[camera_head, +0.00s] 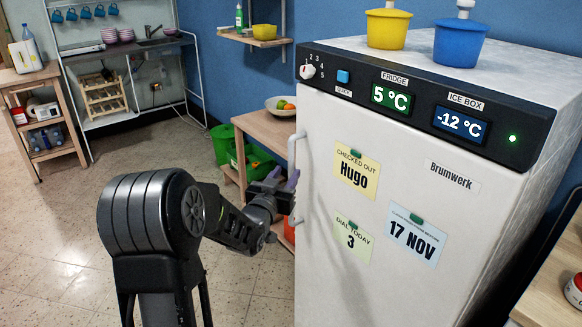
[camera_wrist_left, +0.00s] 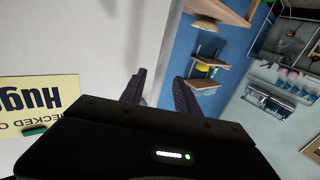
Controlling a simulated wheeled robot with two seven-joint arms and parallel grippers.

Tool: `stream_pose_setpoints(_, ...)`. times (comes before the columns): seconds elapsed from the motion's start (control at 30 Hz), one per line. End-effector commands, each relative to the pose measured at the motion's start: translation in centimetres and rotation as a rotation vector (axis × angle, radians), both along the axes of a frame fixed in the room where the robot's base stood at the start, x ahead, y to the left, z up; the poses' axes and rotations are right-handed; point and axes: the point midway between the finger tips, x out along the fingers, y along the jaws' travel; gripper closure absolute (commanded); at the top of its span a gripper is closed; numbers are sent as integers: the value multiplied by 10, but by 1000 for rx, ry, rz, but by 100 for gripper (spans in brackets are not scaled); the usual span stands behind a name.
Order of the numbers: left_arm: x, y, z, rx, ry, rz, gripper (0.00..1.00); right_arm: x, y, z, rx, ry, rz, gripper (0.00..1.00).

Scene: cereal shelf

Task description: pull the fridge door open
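The white fridge (camera_head: 400,250) stands at the right in the head view, its door front facing me and shut. Its pale vertical handle (camera_head: 292,152) is at the door's left edge. My left gripper (camera_head: 287,190) is at the lower part of the handle, partly hidden by my own wrist. In the left wrist view, the two dark fingers of the left gripper (camera_wrist_left: 160,92) stand apart, with the white door (camera_wrist_left: 70,40) at the left. I cannot tell whether the handle lies between the fingers. My right gripper is not in view.
A wooden table (camera_head: 262,128) with a fruit bowl (camera_head: 281,106) stands behind the fridge's left edge. A yellow tub (camera_head: 388,28) and a blue tub (camera_head: 459,42) stand on the fridge top. The tiled floor (camera_head: 60,240) at the left is clear.

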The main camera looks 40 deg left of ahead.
Motion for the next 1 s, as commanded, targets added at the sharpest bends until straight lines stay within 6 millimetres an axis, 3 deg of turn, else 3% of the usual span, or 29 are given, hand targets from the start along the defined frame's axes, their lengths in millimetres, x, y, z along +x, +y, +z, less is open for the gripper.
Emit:
stream_pose_setpoints(0.1,20,5,0,2,2,-1,62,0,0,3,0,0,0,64)
stream_pose_setpoints(0.3,40,12,0,1,1,0,62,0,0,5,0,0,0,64)
stream_pose_setpoints(0.63,43,13,0,0,0,0,63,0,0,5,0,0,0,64)
stream_pose_setpoints(1.0,43,13,0,0,0,0,93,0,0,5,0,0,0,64)
